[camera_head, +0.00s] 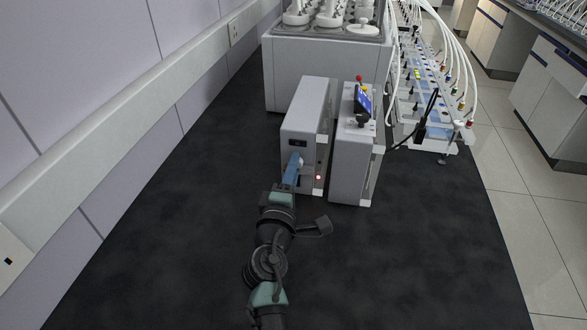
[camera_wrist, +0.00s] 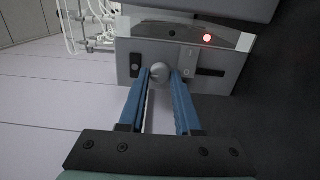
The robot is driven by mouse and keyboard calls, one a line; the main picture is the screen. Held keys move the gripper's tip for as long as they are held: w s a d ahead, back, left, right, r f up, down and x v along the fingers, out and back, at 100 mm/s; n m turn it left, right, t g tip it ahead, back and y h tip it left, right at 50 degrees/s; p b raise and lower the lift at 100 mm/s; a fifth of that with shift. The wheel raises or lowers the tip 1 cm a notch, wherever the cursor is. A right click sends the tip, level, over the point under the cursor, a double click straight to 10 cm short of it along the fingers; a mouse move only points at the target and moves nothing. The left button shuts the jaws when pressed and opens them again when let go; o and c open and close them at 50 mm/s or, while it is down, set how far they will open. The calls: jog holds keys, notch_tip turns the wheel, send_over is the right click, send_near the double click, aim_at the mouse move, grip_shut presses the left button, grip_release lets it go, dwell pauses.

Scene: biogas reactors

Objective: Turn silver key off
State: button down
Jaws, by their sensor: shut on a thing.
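The silver key (camera_wrist: 160,73) is a round silvery knob on the grey front panel (camera_wrist: 220,72) of a white box-shaped unit. In the wrist view, the blue fingers of my gripper (camera_wrist: 160,80) close around its two sides. In the head view, my gripper (camera_head: 294,168) reaches the front of the left white unit (camera_head: 303,122), and the knob is mostly hidden by the fingers. The key's exact turn angle cannot be told.
A large white machine (camera_head: 320,75) stands behind. Tubes and bottles line the back right. The dark bench top (camera_head: 400,260) is clear in front and right.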

jog(key=c, duration=0.6)
grip_release()
jog(key=shift+s, duration=0.1)
jog(key=s+a, duration=0.1)
jog(key=s, duration=0.7)
jog(key=s+a, duration=0.1)
jog(key=s, duration=0.3)
jog(key=shift+s+a, duration=0.3)
